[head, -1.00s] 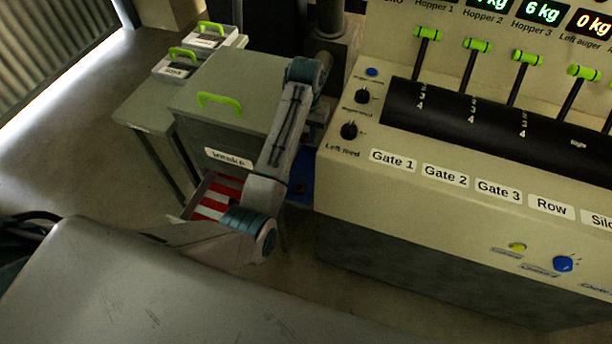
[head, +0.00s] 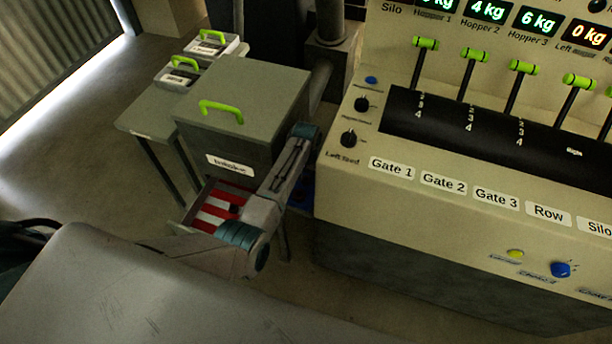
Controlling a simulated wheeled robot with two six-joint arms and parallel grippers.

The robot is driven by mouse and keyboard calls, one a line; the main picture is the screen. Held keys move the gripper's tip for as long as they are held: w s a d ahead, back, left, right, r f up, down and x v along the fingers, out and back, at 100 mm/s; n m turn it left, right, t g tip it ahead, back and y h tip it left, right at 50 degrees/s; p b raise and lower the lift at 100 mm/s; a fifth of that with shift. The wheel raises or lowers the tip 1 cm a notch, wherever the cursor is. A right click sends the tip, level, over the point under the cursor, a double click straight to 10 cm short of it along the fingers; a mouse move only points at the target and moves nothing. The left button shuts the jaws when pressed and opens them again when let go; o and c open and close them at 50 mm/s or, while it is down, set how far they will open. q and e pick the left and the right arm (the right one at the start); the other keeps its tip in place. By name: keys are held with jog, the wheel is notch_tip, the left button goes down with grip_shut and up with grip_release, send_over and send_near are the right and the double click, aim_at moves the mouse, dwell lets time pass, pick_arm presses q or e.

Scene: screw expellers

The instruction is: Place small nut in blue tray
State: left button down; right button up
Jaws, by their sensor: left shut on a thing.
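The blue tray (head: 300,192) shows only as a small dark blue patch between the grey cabinet and the machine, mostly hidden behind my left arm. My left gripper (head: 303,165) is at the far end of that arm, close by the blue patch. Its fingers are largely hidden by the wrist. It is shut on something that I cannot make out. I cannot make out the small nut. My right gripper is not in view.
A grey cabinet (head: 240,115) with a green handle has an open drawer (head: 207,213) with red and white strips below it. Two small boxes with green handles stand on a table behind. The beige machine (head: 345,180) with levers and knobs blocks the right.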

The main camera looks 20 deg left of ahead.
aim_at(306, 179)
pick_arm(q)
jog(key=shift+f, duration=0.15)
jog(key=c, duration=1.2)
grip_release()
notch_tip(306, 179, up, 12)
jog(key=shift+r, duration=0.2)
